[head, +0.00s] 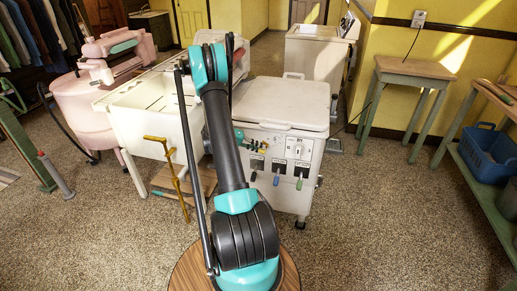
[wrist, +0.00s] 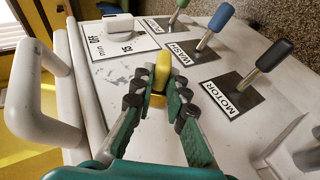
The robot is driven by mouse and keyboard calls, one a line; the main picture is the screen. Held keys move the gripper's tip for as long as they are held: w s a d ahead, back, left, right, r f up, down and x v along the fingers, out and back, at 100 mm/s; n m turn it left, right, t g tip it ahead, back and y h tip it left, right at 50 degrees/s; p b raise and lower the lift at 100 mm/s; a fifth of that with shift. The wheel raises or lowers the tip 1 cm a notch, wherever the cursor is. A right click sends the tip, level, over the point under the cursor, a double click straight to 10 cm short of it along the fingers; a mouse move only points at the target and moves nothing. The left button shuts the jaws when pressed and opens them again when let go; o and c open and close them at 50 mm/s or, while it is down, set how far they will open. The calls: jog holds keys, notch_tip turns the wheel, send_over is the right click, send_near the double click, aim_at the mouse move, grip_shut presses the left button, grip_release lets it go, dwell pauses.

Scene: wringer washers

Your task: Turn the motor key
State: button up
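A plate labelled MOTOR (wrist: 236,95) lies on the white control panel in the wrist view, with a black-handled lever (wrist: 268,60) standing from it. A small yellow piece (wrist: 162,70), which looks like a key, stands on the panel left of that plate. My gripper (wrist: 161,88) has its green and black fingers on either side of the yellow piece, close to it. I cannot tell whether they press on it. In the head view, my gripper (head: 255,145) is at the left of the panel on the white washer (head: 283,104). The key is not clear there.
A blue lever (wrist: 216,26) stands by the WASH plate, and a green lever (wrist: 179,9) beyond it. A timer plate (wrist: 121,36) and a white handle (wrist: 38,100) are at left.

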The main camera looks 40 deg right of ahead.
grip_shut()
jog(key=shift+w+f+g+h, duration=0.15)
jog(key=shift+g+h, duration=0.25)
jog(key=shift+h, duration=0.2)
jog(key=n+g+h, duration=0.1)
jog(key=g+h, duration=0.1)
jog(key=h, duration=0.1)
jog(key=shift+n+g, duration=0.3)
jog(key=shift+g, duration=0.1)
jog(key=shift+r+g+h, duration=0.2)
jog(key=shift+g+h, duration=0.1)
jog(key=shift+h, duration=0.4)
jog(key=o, duration=0.6)
grip_release()
jog(key=o, duration=0.3)
